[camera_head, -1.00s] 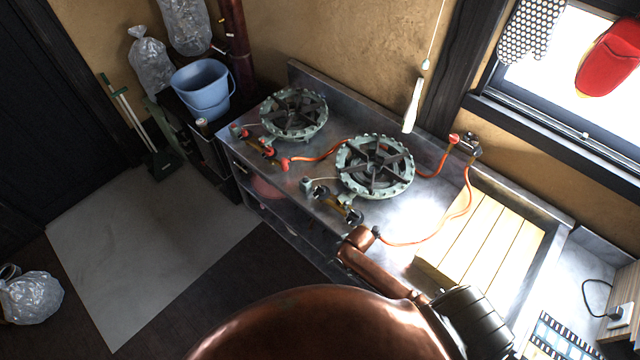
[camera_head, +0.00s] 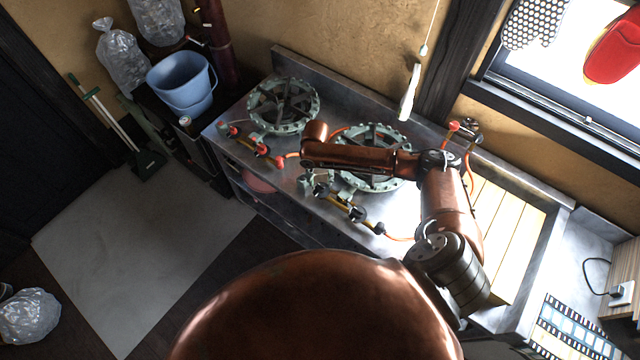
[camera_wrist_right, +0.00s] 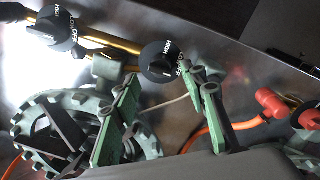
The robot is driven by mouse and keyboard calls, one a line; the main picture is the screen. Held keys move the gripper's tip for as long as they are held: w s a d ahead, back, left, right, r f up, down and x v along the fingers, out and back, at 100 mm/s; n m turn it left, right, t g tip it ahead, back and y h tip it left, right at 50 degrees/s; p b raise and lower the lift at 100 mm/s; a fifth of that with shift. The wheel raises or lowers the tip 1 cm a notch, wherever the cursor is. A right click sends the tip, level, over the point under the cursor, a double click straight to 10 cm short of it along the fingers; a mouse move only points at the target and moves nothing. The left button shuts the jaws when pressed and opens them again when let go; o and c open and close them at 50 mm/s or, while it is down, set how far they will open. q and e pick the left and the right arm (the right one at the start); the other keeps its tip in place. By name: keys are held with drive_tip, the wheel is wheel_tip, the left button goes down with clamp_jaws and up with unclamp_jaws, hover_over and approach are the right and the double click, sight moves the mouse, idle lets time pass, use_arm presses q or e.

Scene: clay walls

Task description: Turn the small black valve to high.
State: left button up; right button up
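Two black valve knobs sit on brass pipe at the front of the right burner (camera_head: 372,180). One black knob (camera_head: 321,189) also shows near the middle of the right wrist view (camera_wrist_right: 160,61), with HIGH and OFF lettering on its face. The other black knob (camera_head: 356,213) shows at upper left in the wrist view (camera_wrist_right: 55,27) and looks a little larger. My right gripper (camera_wrist_right: 164,82) is open, its green fingers apart on either side below the middle knob, with nothing seen between the pads. Contact cannot be told. In the head view my arm mostly hides this gripper. My left gripper is not in view.
A second burner (camera_head: 284,106) with red-capped valves (camera_head: 262,150) stands to the left. An orange hose (camera_wrist_right: 205,134) runs close to the right gripper. A blue bucket (camera_head: 182,84) stands beyond the metal counter's left end. A wooden board (camera_head: 505,222) lies at right.

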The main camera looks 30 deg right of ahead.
sight(321, 186)
wheel_tip(321, 186, down, 3)
drive_tip(key=shift+r, duration=0.15)
drive_tip(key=shift+d+f, duration=0.1)
drive_tip(key=shift+f, duration=0.65)
drive_tip(key=c, duration=0.5)
drive_tip(key=shift+c, duration=1.1)
clamp_jaws()
drive_tip(key=shift+s+r+n+p, duration=0.1)
drive_tip(key=shift+n+p, duration=0.3)
drive_tip(key=shift+p, duration=0.15)
drive_tip(key=n+p, duration=0.3)
drive_tip(key=p, duration=0.1)
drive_tip(key=shift+r+n, duration=0.15)
drive_tip(key=shift+n, duration=0.25)
drive_tip(key=n+p, duration=0.2)
drive_tip(key=n, duration=0.1)
drive_tip(key=shift+n+p, duration=0.3)
drive_tip(key=n+p, duration=0.2)
drive_tip(key=n, duration=0.2)
drive_tip(key=shift+n+t, duration=0.3)
drive_tip(key=shift+t, duration=0.1)
use_arm(q)
wheel_tip(321, 186, up, 11)
drive_tip(key=w+p, duration=0.1)
drive_tip(key=shift+w, duration=0.35)
use_arm(e)
drive_tip(key=n, duration=0.5)
drive_tip(key=shift+f, duration=0.25)
